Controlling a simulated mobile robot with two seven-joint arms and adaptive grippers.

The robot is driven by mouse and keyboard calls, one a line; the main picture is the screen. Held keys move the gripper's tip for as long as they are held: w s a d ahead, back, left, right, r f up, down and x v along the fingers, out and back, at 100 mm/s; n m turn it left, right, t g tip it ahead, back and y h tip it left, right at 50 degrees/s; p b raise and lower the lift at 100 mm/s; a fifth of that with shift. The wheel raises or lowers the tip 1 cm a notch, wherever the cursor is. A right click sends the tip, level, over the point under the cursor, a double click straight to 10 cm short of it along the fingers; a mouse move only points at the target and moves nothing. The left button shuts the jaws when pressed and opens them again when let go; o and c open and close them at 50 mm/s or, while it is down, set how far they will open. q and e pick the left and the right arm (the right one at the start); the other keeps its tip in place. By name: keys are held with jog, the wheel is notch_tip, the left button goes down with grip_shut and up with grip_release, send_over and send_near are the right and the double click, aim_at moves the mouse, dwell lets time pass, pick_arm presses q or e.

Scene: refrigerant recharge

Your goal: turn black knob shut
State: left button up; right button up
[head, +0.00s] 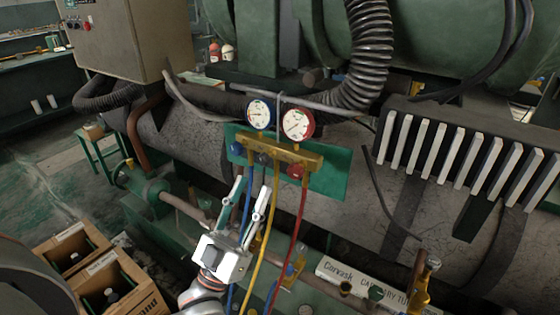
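The brass gauge manifold (283,152) hangs on a green plate (328,178) in front of the large grey tank. A black knob (263,159) sits on its front, between a blue knob (236,148) and a red knob (295,171). My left gripper (253,186) is below the manifold, pointing up. Its two fingers are apart with nothing gripped between them. The fingertips are a little below the black knob and seem apart from it; depth is hard to tell. The blue and yellow hoses run close to the fingers. My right gripper is out of view.
Two round gauges, blue-rimmed (259,114) and red-rimmed (298,124), top the manifold. Blue, yellow (264,245) and red (300,220) hoses hang below. Wooden crates (118,285) stand at lower left. A yellow-brown bottle (420,288) and a labelled white box (350,277) are at lower right.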

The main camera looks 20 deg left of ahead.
aim_at(261, 162)
pick_arm(q)
jog(key=x, duration=0.2)
jog(key=p+x, duration=0.1)
jog(key=x, duration=0.3)
jog(key=shift+s+r, duration=0.1)
jog(key=shift+r, duration=0.4)
jog(key=shift+w+d+r+p, duration=0.1)
jog(key=shift+w+r+p, duration=0.25)
jog(key=shift+w, duration=0.2)
grip_shut()
